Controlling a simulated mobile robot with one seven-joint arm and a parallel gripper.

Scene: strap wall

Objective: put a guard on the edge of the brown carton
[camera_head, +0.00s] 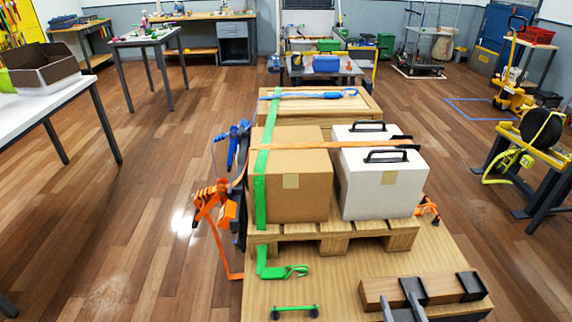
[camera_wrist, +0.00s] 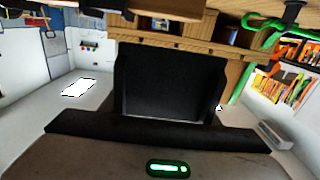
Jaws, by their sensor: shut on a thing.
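The brown carton (camera_head: 290,190) stands on the pallet with a green strap (camera_head: 262,175) over its left part. An orange strap (camera_head: 325,146) runs across its top. A black guard (camera_head: 412,291) and another black guard (camera_head: 470,284) sit on a wooden block (camera_head: 440,289) at the lower right. My gripper (camera_head: 404,306) is at the lower frame edge, low against the left guard. In the wrist view a black guard (camera_wrist: 170,82) fills the middle in front of my gripper, which is shut on it. The fingertips are mostly hidden there.
A white box (camera_head: 380,185) with black handles stands right beside the carton on the pallet (camera_head: 372,235). Orange and blue ratchets hang at the pallet's left. A green hook (camera_head: 280,271) and a green bar (camera_head: 295,311) lie on the front deck.

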